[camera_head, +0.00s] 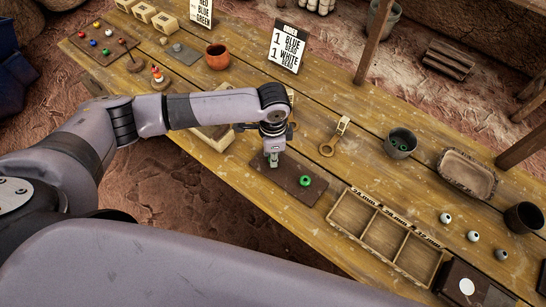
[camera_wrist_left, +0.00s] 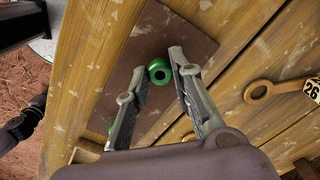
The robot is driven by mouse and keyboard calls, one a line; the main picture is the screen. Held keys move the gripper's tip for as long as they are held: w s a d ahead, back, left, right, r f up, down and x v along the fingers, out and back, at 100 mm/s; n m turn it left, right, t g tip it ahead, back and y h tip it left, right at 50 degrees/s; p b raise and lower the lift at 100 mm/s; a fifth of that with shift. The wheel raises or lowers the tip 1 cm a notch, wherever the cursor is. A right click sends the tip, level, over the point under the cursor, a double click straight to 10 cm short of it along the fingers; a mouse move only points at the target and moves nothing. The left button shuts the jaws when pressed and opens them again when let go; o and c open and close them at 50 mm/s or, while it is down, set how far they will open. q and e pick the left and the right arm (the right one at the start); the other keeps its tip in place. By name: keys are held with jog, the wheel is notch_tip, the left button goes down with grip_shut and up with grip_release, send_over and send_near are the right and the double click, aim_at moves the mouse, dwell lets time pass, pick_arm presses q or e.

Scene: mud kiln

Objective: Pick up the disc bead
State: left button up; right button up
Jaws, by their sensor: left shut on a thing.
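A dark brown board (camera_head: 262,176) lies on the wooden table. My left gripper (camera_head: 272,160) points down over this board. In the left wrist view its two fingers (camera_wrist_left: 159,68) are shut on a small round green bead (camera_wrist_left: 158,75), with a finger on each side of it. I cannot tell from its visible face whether it is the disc bead. Another small green bead (camera_head: 272,191) lies near the board's front edge, partly hidden in the wrist view. My right gripper is not in view.
A three-compartment wooden tray (camera_head: 346,219) stands right of the board. A ring-ended wooden tag (camera_head: 328,149) lies behind the board. A sign (camera_head: 287,48) stands at the back. Several pale beads (camera_head: 473,236) lie at right.

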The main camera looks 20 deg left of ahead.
pick_arm(q)
jog(key=shift+r, duration=0.6)
notch_tip(320, 180, up, 19)
jog(key=b, duration=0.2)
jog(key=shift+r+p, duration=0.45)
jog(key=shift+p, duration=0.7)
